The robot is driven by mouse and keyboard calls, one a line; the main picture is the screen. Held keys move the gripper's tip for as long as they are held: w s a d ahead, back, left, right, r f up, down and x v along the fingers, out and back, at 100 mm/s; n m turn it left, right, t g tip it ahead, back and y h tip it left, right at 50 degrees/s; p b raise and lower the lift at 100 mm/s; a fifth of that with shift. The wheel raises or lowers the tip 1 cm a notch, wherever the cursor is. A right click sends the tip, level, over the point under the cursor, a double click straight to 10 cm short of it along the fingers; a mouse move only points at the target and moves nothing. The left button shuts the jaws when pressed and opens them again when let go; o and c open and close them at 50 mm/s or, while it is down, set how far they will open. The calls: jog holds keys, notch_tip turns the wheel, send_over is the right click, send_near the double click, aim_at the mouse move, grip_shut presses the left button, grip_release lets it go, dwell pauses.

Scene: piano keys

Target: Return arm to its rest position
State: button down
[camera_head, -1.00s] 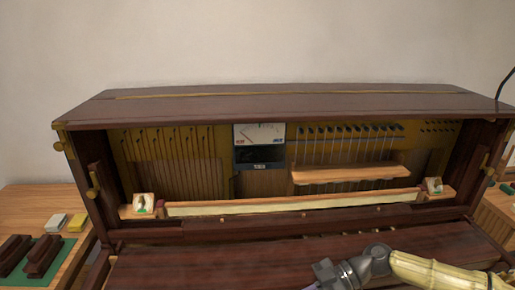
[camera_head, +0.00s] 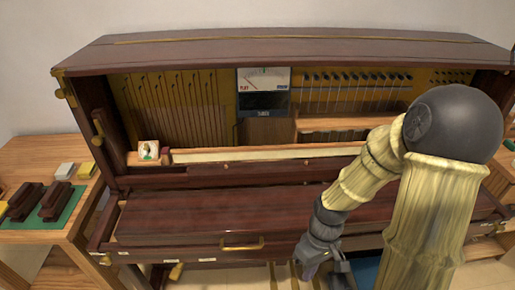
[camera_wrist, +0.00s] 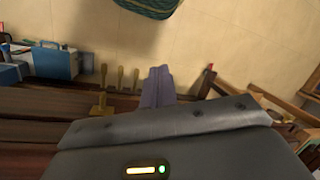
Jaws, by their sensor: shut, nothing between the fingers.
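My arm reaches in from the right side of the head view, bent at a dark round joint, with its lower links hanging down. My gripper (camera_head: 318,270) points downward in front of the piano's lower front edge. In the wrist view my gripper's fingers (camera_wrist: 158,85) are together with nothing between them, above the floor. The piano (camera_head: 210,215) stands behind my gripper with its dark keyboard lid closed. My arm hides part of the piano's right side.
A wooden side table (camera_head: 30,150) with dark blocks on a green mat stands at left. A meter (camera_head: 263,80) sits in the open upper piano case.

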notch_tip(320, 180, up, 25)
jog(key=w+d+m+t+h+p, duration=0.1)
jog(key=m+t+p, duration=0.4)
jog(key=p, duration=1)
jog(key=shift+w+d+m+h, duration=0.3)
jog(key=shift+w+d+m, duration=0.25)
jog(key=shift+w+m, duration=0.15)
jog(key=c, duration=2.2)
grip_release()
jog(key=shift+f, duration=0.15)
